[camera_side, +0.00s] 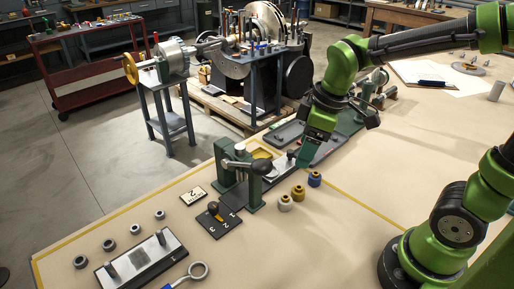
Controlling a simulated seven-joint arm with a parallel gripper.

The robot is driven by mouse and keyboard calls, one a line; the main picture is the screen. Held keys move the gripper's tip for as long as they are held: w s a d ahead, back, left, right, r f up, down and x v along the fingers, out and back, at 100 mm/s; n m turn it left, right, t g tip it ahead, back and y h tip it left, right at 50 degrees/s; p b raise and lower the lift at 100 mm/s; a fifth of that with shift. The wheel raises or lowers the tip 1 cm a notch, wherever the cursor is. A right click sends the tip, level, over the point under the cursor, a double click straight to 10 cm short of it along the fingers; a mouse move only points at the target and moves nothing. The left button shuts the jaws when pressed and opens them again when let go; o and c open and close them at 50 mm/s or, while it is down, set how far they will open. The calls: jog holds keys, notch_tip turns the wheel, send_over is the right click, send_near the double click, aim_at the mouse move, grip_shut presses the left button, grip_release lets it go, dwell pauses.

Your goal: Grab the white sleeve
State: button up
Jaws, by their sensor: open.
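The white sleeve (285,202) is a small cream-white stepped cylinder standing upright on the tan bench. It is the nearest of a short row, with a brass-coloured sleeve (298,192) and a blue sleeve (315,179) behind it to the right. My gripper (304,161) points down, above and behind the row in the picture, apart from the white sleeve. It is open, and I see nothing held in it. The gap between its fingers is too small to make out.
A green press (233,172) with a black-knobbed lever stands just left of the sleeves. A metal-topped fixture (141,262) is at the front left. The bench right of the sleeves is clear.

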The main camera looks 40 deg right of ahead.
aim_at(285, 197)
jog(key=w+f+n+g, duration=0.1)
jog(key=f+n, duration=0.5)
jog(key=w+f+n, duration=0.2)
jog(key=f+n, duration=0.4)
jog(key=w+f+n+g+h, duration=0.1)
jog(key=f+n, duration=0.5)
jog(key=shift+w+a+f+n+g, duration=0.2)
jog(key=shift+f+n+g, duration=0.1)
jog(key=shift+f+n, duration=0.1)
jog(key=shift+c, duration=0.4)
jog(key=c, duration=1.2)
